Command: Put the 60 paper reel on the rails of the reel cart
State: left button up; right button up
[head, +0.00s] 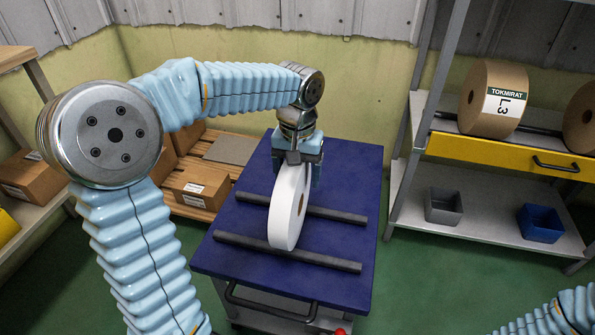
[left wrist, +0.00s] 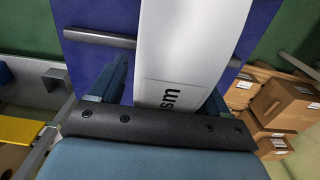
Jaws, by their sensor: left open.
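The white paper reel (head: 282,218) stands upright on the blue-topped reel cart (head: 345,170), across its two dark rails, the back rail (head: 340,215) and the front rail (head: 325,262). It seems to rest on both rails; the contact is hard to see. My left gripper (head: 303,172) is at the reel's top far edge, with open fingers on either side of it. In the left wrist view the reel (left wrist: 190,45) passes between the fingers of the gripper (left wrist: 160,85); part of its printed label shows, but no number is readable. My right gripper is out of view.
Cardboard boxes (head: 195,190) sit on a pallet left of the cart. Green floor is clear at right.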

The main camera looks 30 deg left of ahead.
pick_arm(q)
notch_tip(320, 180, up, 14)
jog(key=p, duration=0.2)
jog(key=shift+p, duration=0.3)
jog(key=shift+f, duration=0.1)
dwell(0.4)
